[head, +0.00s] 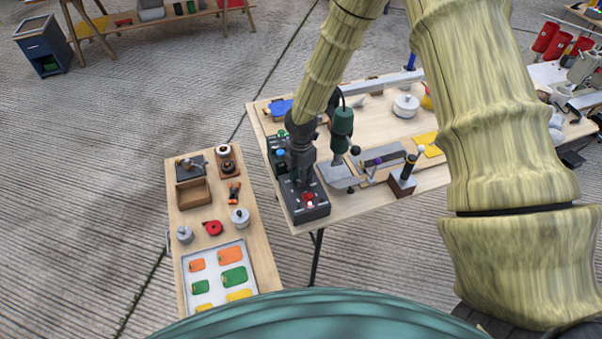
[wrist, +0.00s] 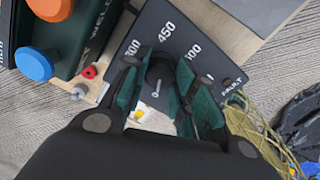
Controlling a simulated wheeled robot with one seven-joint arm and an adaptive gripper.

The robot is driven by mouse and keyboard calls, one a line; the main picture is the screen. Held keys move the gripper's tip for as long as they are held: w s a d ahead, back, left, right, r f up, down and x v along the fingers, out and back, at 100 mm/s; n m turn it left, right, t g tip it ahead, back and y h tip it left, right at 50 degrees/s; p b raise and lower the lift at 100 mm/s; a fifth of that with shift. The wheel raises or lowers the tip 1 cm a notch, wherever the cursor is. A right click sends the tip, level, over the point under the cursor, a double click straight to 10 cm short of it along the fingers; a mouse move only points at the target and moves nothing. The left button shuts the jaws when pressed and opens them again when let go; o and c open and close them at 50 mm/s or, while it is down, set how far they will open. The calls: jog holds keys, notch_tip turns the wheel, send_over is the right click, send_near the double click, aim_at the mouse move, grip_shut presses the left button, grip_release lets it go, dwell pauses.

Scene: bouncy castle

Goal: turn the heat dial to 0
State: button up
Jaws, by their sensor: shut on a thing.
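The dark control box (head: 318,211) stands at the near left corner of the wooden workbench, with a red button (head: 308,197) on top. In the wrist view its black panel (wrist: 190,22) shows white scale marks, with 450 readable and the word FAULT at the right. The heat dial (wrist: 160,70) is a dark knob below the 450 mark, between my fingers. My gripper (wrist: 158,80) is shut on it, one dark green finger on each side. In the head view my gripper (head: 301,172) points down over the box and hides the dial. I cannot tell where its pointer stands.
A dark green unit with orange (wrist: 33,64) and blue (wrist: 50,8) knobs is close by. A green drill press (head: 342,125) stands right of my gripper. A low table at left holds a metal tray (head: 243,250) and small tools.

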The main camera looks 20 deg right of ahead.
jog(key=shift+n, duration=0.3)
dwell(0.4)
jog(key=o, duration=1.1)
jog(key=shift+c, duration=0.2)
jog(key=shift+r, duration=0.1)
notch_tip(320, 180, up, 12)
jog(key=shift+d, duration=0.1)
